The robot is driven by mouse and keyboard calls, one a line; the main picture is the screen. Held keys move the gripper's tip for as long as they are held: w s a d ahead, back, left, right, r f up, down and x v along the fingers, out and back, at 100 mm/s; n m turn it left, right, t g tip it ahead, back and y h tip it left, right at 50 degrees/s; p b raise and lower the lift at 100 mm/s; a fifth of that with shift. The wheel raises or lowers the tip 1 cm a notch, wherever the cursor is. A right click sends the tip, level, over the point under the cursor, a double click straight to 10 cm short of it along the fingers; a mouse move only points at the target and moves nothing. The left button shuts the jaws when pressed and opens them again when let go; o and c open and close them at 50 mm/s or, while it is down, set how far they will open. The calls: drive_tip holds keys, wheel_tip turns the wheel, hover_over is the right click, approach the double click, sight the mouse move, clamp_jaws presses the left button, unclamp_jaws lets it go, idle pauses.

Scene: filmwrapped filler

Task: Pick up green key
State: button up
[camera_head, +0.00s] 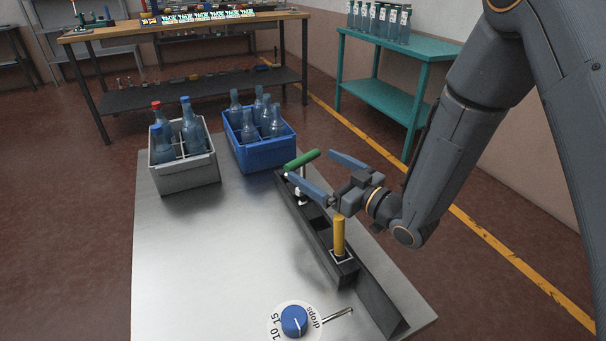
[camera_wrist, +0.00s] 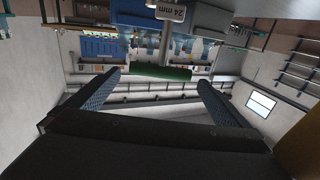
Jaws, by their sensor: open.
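The green key has a green bar handle (camera_head: 301,160) on an upright stem at the far end of a dark slotted holder (camera_head: 318,235). Part of the stem is hidden by a finger. My gripper (camera_head: 311,166) is open, its two blue fingers reaching toward the handle. In the wrist view, the green handle (camera_wrist: 160,72) lies crosswise between and slightly beyond the fingertips (camera_wrist: 160,79), with a gap on each side. A tag marked 24 mm (camera_wrist: 170,12) shows there too. My gripper holds nothing.
A yellow-handled key (camera_head: 339,235) stands upright in the holder's near end. A grey crate (camera_head: 190,175) and a blue crate (camera_head: 262,155) with bottles stand at the table's back. A blue dial (camera_head: 294,321) is at the front. The metal tabletop (camera_head: 215,250) is clear at left.

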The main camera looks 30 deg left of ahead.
sight(307, 160)
drive_tip(key=x, duration=0.5)
drive_tip(key=shift+a, duration=0.4)
drive_tip(key=c, duration=1.2)
drive_tip(key=shift+w+r, duration=0.1)
drive_tip(key=shift+r, duration=0.05)
drive_tip(key=shift+r, duration=4.9)
drive_tip(key=shift+d, duration=0.1)
